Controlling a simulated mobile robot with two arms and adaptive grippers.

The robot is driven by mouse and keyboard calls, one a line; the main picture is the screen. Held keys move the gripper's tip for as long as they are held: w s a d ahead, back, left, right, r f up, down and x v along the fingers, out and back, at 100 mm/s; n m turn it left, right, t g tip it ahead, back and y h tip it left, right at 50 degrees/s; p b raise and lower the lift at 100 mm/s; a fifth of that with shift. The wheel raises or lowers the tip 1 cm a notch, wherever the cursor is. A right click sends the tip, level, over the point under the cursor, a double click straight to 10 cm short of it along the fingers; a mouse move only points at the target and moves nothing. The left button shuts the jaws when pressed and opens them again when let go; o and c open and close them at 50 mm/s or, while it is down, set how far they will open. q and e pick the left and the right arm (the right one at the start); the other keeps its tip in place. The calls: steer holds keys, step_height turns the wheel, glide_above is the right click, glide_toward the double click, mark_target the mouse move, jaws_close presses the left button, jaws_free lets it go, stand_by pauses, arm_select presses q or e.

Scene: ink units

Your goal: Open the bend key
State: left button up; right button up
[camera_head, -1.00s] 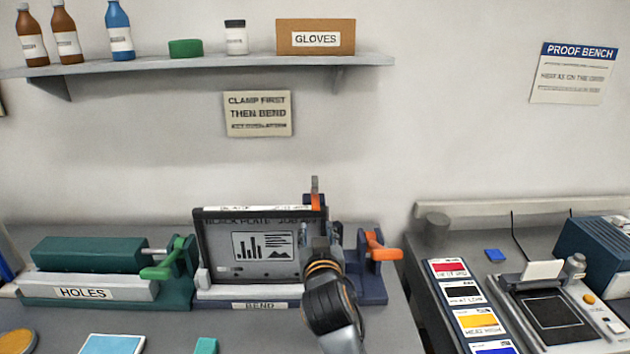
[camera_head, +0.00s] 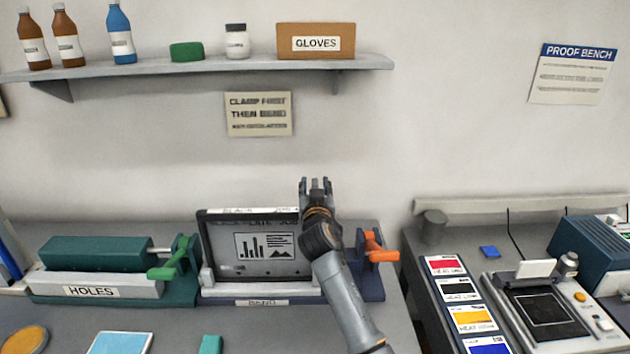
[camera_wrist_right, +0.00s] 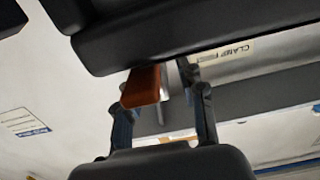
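The bend unit, labelled BEND (camera_head: 262,302), stands on the left bench and holds a framed grey plate (camera_head: 265,246) with a chart picture, upright and tilted back slightly. An orange lever (camera_head: 376,247) sticks out at its right end. My right gripper (camera_head: 315,188) is raised at the plate's top right corner, its two fingers pointing up and apart. In the right wrist view, an orange handle (camera_wrist_right: 143,87) shows between the open fingers, nearer one of them; I cannot tell if they touch. This handle is hidden behind my gripper in the head view. My left gripper is out of view.
A green HOLES unit (camera_head: 105,267) with a green lever stands to the left. The shelf (camera_head: 200,72) with bottles and a GLOVES box hangs above. The proof bench with colour cards (camera_head: 467,318) and a press (camera_head: 548,305) is at right.

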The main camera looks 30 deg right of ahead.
steer(key=shift+w+d, duration=0.2)
steer(key=shift+w, duration=0.1)
jaws_close()
steer(key=shift+f+b, duration=0.2)
steer(key=shift+b, duration=0.2)
steer(key=m+g+h+b, duration=0.6)
steer(key=g+b, duration=0.1)
steer(key=b, duration=1)
steer(key=shift+a+f+h, duration=0.1)
steer(key=shift+h, duration=0.2)
steer(key=shift+r+m+g+h+b, duration=0.25)
steer(key=shift+m+g+h+b, duration=0.25)
steer(key=shift+m+g+b, duration=0.6)
steer(key=shift+n, duration=0.3)
